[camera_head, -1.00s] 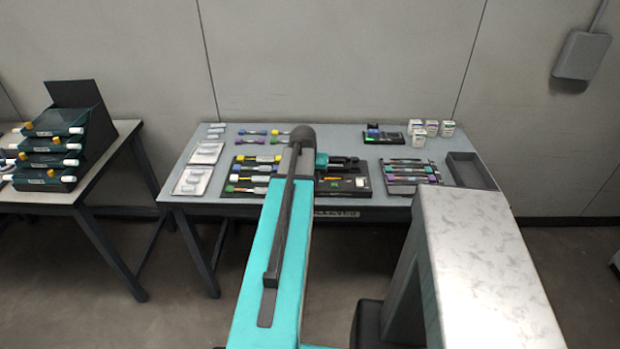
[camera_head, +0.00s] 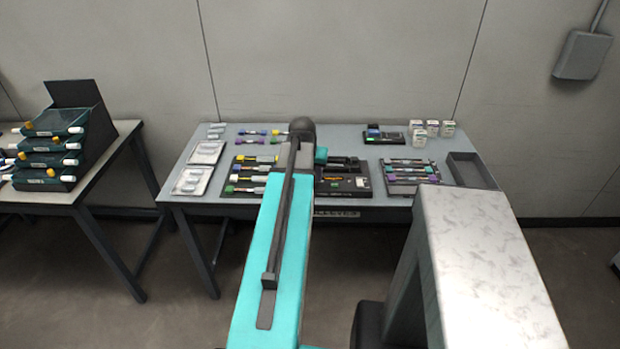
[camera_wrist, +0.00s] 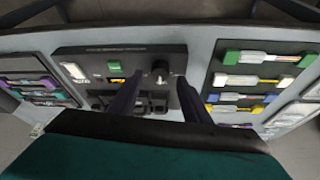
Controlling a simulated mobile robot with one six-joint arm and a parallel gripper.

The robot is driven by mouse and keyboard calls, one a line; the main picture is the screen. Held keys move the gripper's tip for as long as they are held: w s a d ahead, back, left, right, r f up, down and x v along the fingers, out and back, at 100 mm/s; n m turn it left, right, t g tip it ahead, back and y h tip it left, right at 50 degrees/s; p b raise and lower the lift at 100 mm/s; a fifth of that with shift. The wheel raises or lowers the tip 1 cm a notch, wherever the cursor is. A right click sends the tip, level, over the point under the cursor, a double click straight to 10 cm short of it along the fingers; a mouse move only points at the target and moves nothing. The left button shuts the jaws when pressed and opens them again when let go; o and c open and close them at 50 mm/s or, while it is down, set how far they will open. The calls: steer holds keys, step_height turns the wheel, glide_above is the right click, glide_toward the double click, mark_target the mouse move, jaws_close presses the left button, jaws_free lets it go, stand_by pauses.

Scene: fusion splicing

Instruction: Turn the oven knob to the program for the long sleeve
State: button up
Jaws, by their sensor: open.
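The oven is a dark panel (camera_wrist: 90,52) on the bench, and part of it shows in the head view (camera_head: 355,185). Its round dark knob (camera_wrist: 160,69) has a pale pointer mark, and the lettering around it is too small to read. A small lit amber display (camera_wrist: 117,81) and a green button (camera_wrist: 114,65) sit left of the knob. My gripper (camera_wrist: 161,79) is open, with one finger on each side of the knob in the wrist view. I cannot tell whether the fingers touch it. My arm hides the gripper's fingers in the head view.
A tray of coloured tools (camera_wrist: 260,55) lies close to the oven's right in the wrist view. Another rack (camera_head: 410,188) and an empty dark tray (camera_head: 472,168) are right of the oven in the head view. Small white boxes (camera_head: 432,127) stand behind.

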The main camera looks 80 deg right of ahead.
steer(key=b+v, duration=0.1)
steer(key=v, duration=0.9)
steer(key=shift+r, duration=0.25)
steer(key=shift+a, duration=0.15)
